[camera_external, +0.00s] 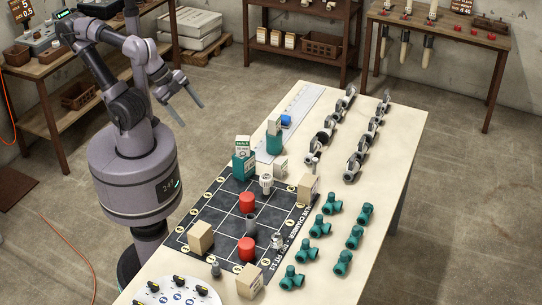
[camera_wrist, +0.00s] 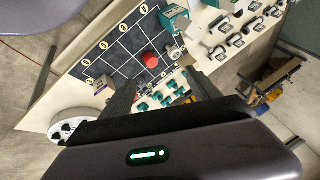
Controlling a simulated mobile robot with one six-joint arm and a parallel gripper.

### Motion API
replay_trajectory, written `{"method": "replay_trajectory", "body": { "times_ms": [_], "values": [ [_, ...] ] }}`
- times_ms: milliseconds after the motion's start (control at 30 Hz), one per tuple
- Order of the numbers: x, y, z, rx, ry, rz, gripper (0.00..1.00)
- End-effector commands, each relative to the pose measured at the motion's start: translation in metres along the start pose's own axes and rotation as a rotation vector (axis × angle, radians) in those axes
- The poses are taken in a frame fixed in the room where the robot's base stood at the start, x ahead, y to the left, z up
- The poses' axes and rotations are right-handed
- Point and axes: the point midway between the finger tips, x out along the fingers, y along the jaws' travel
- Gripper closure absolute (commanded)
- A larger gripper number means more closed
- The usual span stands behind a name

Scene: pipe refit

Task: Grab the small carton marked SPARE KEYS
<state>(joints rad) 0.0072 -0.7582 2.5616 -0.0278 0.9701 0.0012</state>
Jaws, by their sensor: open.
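Several small cartons stand on and around the dark gridded mat (camera_external: 222,222), and their lettering is too small for me to read SPARE KEYS on any of them. A white-and-green carton (camera_external: 243,145) sits on a teal block (camera_external: 244,166). Plain cream cartons stand at the right edge (camera_external: 308,188), the left corner (camera_external: 200,238) and the front (camera_external: 250,281). My gripper (camera_external: 190,113) is open and empty, raised left of the table. Its fingers also show in the wrist view (camera_wrist: 163,78), with the mat beyond.
Red cylinders (camera_external: 247,202) and grey fittings stand on the mat. Teal valves (camera_external: 320,229) and rows of grey clamps (camera_external: 354,162) line the right side. A white dial panel (camera_external: 172,293) lies at the front. The tabletop's right strip (camera_external: 400,140) is clear.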

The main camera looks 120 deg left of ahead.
Motion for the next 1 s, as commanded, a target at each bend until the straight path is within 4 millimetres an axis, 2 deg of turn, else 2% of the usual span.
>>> {"method": "replay_trajectory", "body": {
  "times_ms": [67,133,167,233,300,367,400,500,600,633,767,1000],
  "values": [
    [0.0,0.0,-0.002,0.01,-0.003,0.004,0.29],
    [0.003,0.004,-0.016,0.077,-0.019,0.036,0.29],
    [0.006,0.008,-0.028,0.132,-0.031,0.061,0.29],
    [0.021,0.025,-0.064,0.318,-0.065,0.145,0.29],
    [0.044,0.054,-0.103,0.54,-0.095,0.244,0.29],
    [0.068,0.086,-0.13,0.723,-0.112,0.326,0.29],
    [0.085,0.109,-0.144,0.832,-0.119,0.376,0.29],
    [0.122,0.162,-0.161,1.057,-0.131,0.48,0.29],
    [0.146,0.196,-0.164,1.191,-0.134,0.543,0.29],
    [0.151,0.202,-0.164,1.214,-0.134,0.554,0.29],
    [0.174,0.217,-0.156,1.246,-0.135,0.57,0.29],
    [0.237,0.241,-0.125,1.243,-0.137,0.569,0.29]
  ]
}}
